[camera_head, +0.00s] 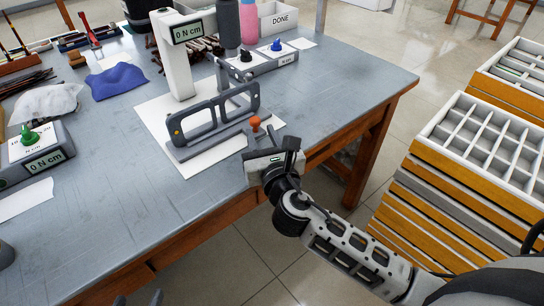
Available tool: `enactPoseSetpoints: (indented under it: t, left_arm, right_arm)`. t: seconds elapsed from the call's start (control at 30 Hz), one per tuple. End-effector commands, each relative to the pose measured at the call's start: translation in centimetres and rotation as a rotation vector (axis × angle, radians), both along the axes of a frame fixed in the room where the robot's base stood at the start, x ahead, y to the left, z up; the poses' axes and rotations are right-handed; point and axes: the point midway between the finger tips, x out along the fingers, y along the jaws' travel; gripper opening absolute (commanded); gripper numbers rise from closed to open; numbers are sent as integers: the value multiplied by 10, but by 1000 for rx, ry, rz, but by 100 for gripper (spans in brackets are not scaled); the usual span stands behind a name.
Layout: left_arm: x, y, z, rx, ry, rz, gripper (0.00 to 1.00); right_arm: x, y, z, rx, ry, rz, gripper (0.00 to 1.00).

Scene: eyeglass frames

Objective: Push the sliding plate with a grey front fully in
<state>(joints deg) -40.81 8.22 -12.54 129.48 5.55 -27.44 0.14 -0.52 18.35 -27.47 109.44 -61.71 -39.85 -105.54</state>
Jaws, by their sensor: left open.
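A stack of sliding plates stands on the right, mostly with orange fronts. One plate with a grey front (440,198) lies among them below the upper orange ones. How far it juts out is hard to tell. My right gripper (275,145) is over the table's front edge, beside the frame fixture and well left of the stack. Whether its fingers are apart is unclear. My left gripper (139,299) shows only its open fingertips at the bottom edge, far from the stack.
A grey fixture (205,125) with an eyeglass-shaped frame stands on white paper on the table (110,215). A gauge box with a green knob (30,139) is at left. A compartment tray (485,135) tops the stack. Floor (215,270) is clear between table and stack.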

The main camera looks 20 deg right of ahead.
Motion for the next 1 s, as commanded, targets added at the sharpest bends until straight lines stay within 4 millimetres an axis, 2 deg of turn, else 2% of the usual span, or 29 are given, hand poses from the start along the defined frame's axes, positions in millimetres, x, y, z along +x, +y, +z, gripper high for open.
enactPoseSetpoints:
  t: [0.1, 0.33, 0.5, 0.77, 0.9, 1.0]
  left_arm:
    - [0, 0, -1, -1, 4, 2, 55]
    - [0, 0, -3, -2, 6, 2, 55]
    - [0, 0, -4, 0, 6, 3, 55]
    - [0, 0, -3, 0, 6, 3, 55]
    - [0, 0, 1, 0, 6, 3, 55]
    - [-1, 0, 10, 0, 10, 2, 55]
  right_arm:
    - [-30, 4, -1, 1, 4, 3, 32]
    - [-67, 8, -1, -1, 2, 1, 32]
    - [-77, 10, 0, 0, 0, 0, 32]
    - [-78, 10, 0, 0, -1, 0, 32]
    - [-75, 9, 6, 1, -17, 14, 0]
    - [-66, 6, 19, 4, -61, 69, 0]
